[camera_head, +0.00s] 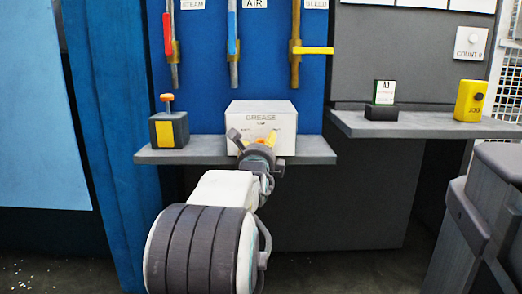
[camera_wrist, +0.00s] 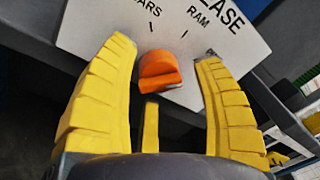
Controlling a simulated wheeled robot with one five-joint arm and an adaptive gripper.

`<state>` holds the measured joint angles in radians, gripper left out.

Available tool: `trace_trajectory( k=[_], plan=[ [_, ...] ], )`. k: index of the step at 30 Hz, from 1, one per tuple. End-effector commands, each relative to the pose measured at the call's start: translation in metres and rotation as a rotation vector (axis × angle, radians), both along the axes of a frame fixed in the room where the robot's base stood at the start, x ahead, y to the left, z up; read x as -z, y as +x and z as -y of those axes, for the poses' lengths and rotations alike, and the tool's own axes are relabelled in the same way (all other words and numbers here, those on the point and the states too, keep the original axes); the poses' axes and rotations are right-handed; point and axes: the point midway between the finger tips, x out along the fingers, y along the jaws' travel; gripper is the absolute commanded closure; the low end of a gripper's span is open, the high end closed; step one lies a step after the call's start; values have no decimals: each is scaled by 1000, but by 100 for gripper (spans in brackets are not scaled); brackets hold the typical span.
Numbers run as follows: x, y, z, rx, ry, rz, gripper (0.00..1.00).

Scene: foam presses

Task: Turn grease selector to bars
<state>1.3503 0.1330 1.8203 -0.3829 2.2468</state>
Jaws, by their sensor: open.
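The grease box (camera_head: 262,112) is white, marked GREASE, and stands on the grey shelf in the head view. In the wrist view its white face (camera_wrist: 195,28) shows the words RAM and, partly cut off, "ARS", each with a tick mark. An orange selector knob (camera_wrist: 160,74) sits on that face, below the two marks. My gripper (camera_wrist: 168,50) is open, with one yellow finger on each side of the knob and a visible gap to both. In the head view my gripper (camera_head: 256,140) is in front of the box and hides its lower part.
The grey shelf (camera_head: 170,152) also bears a dark box with a yellow front and orange-topped button (camera_head: 168,125). Pipes with red, blue and yellow handles (camera_head: 312,50) hang above. A right shelf (camera_head: 430,125) holds a small card stand (camera_head: 383,98) and a yellow device (camera_head: 469,101).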

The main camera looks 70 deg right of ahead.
Motion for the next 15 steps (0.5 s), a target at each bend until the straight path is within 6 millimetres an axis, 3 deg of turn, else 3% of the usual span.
trace_trajectory(
  k=[9,15],
  plan=[
    [0,0,1,0,0,0,37],
    [0,0,1,0,0,0,55]
  ],
)
